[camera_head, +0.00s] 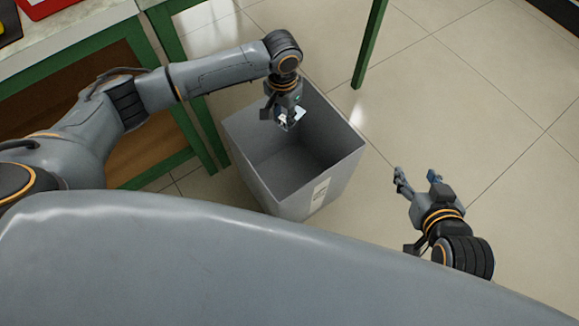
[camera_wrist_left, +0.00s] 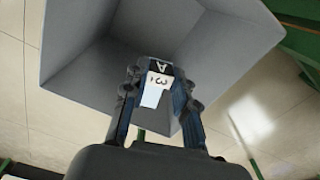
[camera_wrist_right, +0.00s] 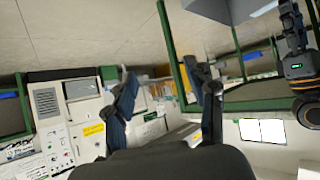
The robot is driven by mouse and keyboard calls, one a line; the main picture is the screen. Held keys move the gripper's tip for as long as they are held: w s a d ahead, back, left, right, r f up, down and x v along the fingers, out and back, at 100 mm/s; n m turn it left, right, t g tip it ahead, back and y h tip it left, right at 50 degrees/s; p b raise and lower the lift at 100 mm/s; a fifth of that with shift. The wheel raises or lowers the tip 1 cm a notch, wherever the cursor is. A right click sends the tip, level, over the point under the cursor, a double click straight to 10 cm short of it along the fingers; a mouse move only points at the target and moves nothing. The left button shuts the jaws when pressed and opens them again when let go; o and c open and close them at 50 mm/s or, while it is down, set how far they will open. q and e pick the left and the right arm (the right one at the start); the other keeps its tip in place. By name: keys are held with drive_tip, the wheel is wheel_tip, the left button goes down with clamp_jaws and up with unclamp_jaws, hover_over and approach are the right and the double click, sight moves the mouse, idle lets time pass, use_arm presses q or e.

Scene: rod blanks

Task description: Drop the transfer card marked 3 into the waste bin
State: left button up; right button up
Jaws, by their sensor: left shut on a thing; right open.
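The transfer card (camera_wrist_left: 157,84) is white with a black end and a 3 printed on it. It is held between the fingers of my left gripper (camera_wrist_left: 158,98), which is shut on it. In the head view the left gripper (camera_head: 284,118) points down over the open top of the grey waste bin (camera_head: 335,165), with the card (camera_head: 297,116) showing at its fingertips. The bin's wall also shows in the left wrist view (camera_wrist_left: 70,45). My right gripper (camera_head: 404,180) is open and empty, to the right of the bin. Its spread fingers show in the right wrist view (camera_wrist_right: 165,95).
A green-framed workbench (camera_head: 140,40) stands at the upper left, its legs close to the bin. Another green leg (camera_head: 370,45) stands behind the bin. The tiled floor (camera_head: 470,100) on the right is clear. A label (camera_head: 320,192) is on the bin's front.

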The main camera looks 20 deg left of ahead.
use_arm(q)
drive_tip(key=shift+f+b, duration=0.8)
drive_tip(key=shift+b, duration=0.3)
drive_tip(key=shift+f+b, duration=0.6)
drive_tip(key=shift+b, duration=0.35)
use_arm(e)
drive_tip(key=w+a+r+t+y, duration=0.1)
drive_tip(key=r+t+y, duration=0.1)
drive_tip(key=r+t, duration=0.4)
drive_tip(key=w+a+r+t+y, duration=0.2)
drive_tip(key=r+t, duration=0.3)
drive_tip(key=r, duration=0.7)
drive_tip(key=shift+w+a+n+t, duration=0.25)
drive_tip(key=shift+a+n+t, duration=0.05)
drive_tip(key=shift+t, duration=0.1)
drive_tip(key=shift+r, duration=0.1)
use_arm(q)
drive_tip(key=o, duration=1)
drive_tip(key=shift+r, duration=0.1)
wheel_tip(320, 180, up, 12)
drive_tip(key=shift+f, duration=0.15)
